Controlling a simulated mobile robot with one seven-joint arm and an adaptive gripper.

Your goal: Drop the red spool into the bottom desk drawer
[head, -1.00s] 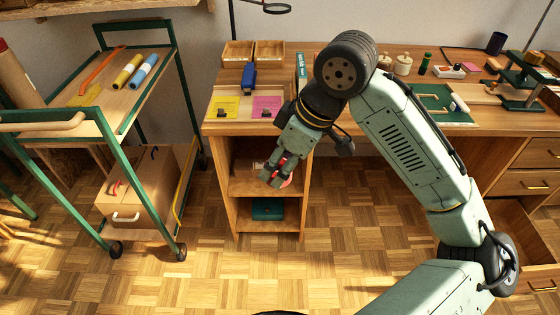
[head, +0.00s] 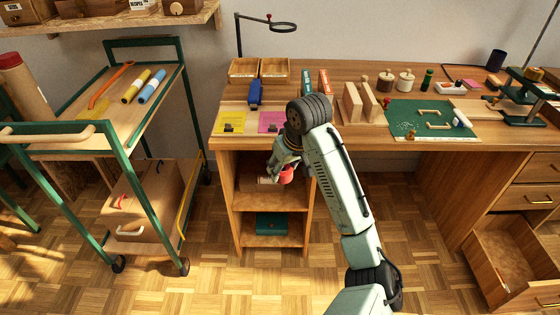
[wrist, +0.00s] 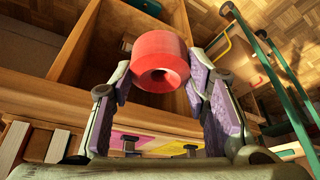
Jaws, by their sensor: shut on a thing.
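The red spool (head: 286,175) is held by my gripper (head: 280,165) in front of the upper compartment of the desk's left shelf unit. In the wrist view the spool (wrist: 160,58) sits between the two purple-padded fingers, its round hole facing the camera. My gripper is shut on it, and it looks clear of the shelf boards.
The desktop (head: 345,78) above carries blocks, pots and a green mat (head: 434,118). A teal box (head: 271,223) lies in the lower shelf compartment. A green-framed trolley (head: 110,140) stands to the left. Floor between shelf unit and drawers is open.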

